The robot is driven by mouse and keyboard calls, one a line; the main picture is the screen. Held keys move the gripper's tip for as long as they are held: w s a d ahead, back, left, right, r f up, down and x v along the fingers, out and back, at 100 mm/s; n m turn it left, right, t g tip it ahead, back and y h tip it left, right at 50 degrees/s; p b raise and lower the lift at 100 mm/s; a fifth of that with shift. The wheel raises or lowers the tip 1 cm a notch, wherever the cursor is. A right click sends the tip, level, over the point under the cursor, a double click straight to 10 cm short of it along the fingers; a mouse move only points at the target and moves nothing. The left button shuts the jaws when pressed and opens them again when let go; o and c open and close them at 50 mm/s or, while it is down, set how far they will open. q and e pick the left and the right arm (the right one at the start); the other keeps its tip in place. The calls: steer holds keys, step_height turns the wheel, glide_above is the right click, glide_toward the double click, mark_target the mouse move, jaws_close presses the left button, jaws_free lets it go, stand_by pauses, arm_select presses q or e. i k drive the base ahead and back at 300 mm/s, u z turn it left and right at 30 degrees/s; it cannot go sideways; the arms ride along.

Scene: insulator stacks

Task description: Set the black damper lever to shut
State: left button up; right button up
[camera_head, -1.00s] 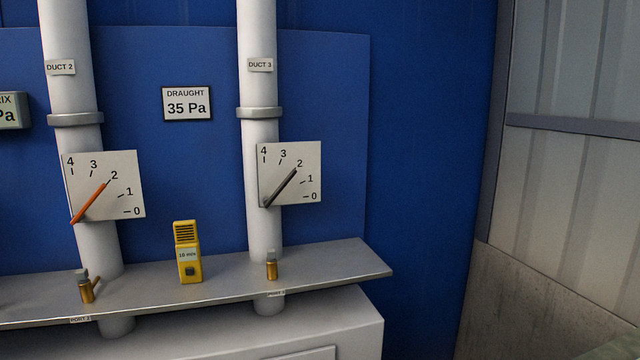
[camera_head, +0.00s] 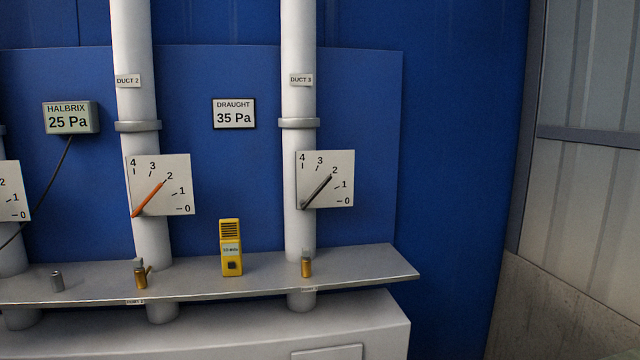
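The black damper lever (camera_head: 317,191) is on the white scale plate (camera_head: 340,168) of duct 3 (camera_head: 298,50). It slopes up to the right and points at about 2 on the scale, which runs from 4 at the top to 0 at the lower right. An orange lever (camera_head: 149,197) on the plate of duct 2 (camera_head: 133,40) also points at about 2. Neither gripper is in view.
A grey shelf (camera_head: 375,265) runs under the plates. It holds a yellow meter (camera_head: 231,247), brass fittings (camera_head: 307,267) and a small grey cap (camera_head: 57,281). A Halbrix display (camera_head: 71,118) reads 25 Pa; a Draught sign (camera_head: 234,113) reads 35 Pa. Nothing stands before the black lever.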

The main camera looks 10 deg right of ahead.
mark_target(303, 203)
steer(key=i, duration=0.85)
steer(key=z, duration=0.05)
